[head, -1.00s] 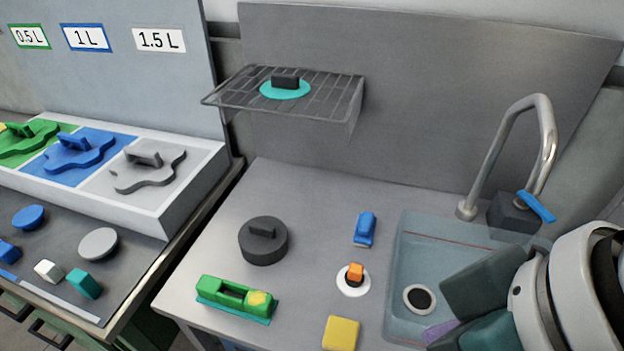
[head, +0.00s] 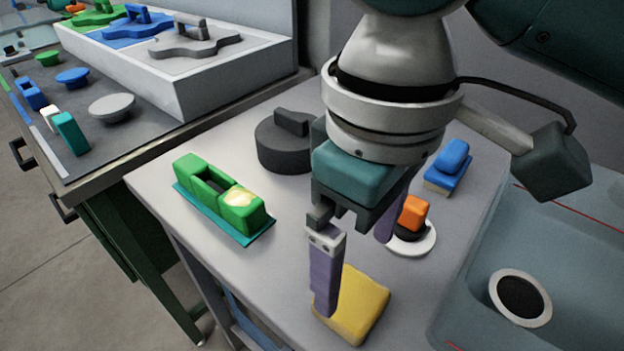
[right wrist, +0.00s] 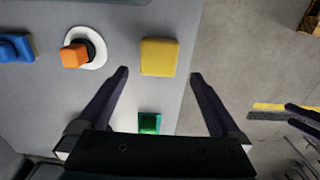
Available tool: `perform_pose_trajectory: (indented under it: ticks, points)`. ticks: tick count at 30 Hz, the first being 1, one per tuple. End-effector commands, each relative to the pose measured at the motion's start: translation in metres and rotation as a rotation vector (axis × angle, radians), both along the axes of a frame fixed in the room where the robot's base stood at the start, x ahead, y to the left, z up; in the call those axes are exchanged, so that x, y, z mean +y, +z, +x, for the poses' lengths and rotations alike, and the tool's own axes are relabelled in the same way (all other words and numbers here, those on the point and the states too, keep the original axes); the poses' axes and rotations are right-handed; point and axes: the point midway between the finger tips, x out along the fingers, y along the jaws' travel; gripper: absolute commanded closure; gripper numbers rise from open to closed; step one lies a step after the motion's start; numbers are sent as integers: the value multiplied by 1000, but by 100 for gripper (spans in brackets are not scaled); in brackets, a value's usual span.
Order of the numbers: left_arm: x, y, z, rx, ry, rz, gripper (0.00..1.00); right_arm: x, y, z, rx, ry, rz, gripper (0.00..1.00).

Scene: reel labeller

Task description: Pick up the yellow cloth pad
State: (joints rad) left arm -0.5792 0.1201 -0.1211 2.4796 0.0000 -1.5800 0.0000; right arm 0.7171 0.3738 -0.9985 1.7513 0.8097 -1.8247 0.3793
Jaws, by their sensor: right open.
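The yellow cloth pad (head: 358,305) lies flat near the front edge of the grey worktop. It is a square block with rounded corners. My right gripper (head: 355,275) is above the pad with its purple fingers spread apart and nothing between them. One finger hides part of the pad in the head view. In the right wrist view the pad (right wrist: 159,57) shows just beyond the open fingertips (right wrist: 159,73), centred between them.
A green dispenser (head: 213,190) on a teal pad is left of the gripper. An orange-topped piece on a white disc (head: 418,243), a blue block (head: 450,160) and a dark round weight (head: 280,145) stand behind. A sink drain (head: 520,297) is at right.

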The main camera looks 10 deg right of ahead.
Motion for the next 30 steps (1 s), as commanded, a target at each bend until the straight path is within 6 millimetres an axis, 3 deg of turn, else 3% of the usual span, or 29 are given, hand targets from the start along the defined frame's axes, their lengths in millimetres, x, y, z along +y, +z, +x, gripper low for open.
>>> perform_pose_trajectory:
  ticks: [3, 8, 18, 26, 30]
  points:
    - [1, -4, 0, -2, -1, 4, 50, 0, -20, -1, 2, 0, 0, 0]
    - [2, -7, 0, -1, -2, 7, 50, 0, -33, 0, 1, 0, 1, 0]
    - [2, -18, 0, -1, -1, 6, 50, -4, -80, 1, 0, 2, 0, 0]
    - [0, -17, 0, -1, 2, 0, 50, -3, -81, 2, -2, 3, 2, 0]
    - [-1, -17, 0, 0, 4, -5, 50, -3, -81, 2, -2, 2, 2, 15]
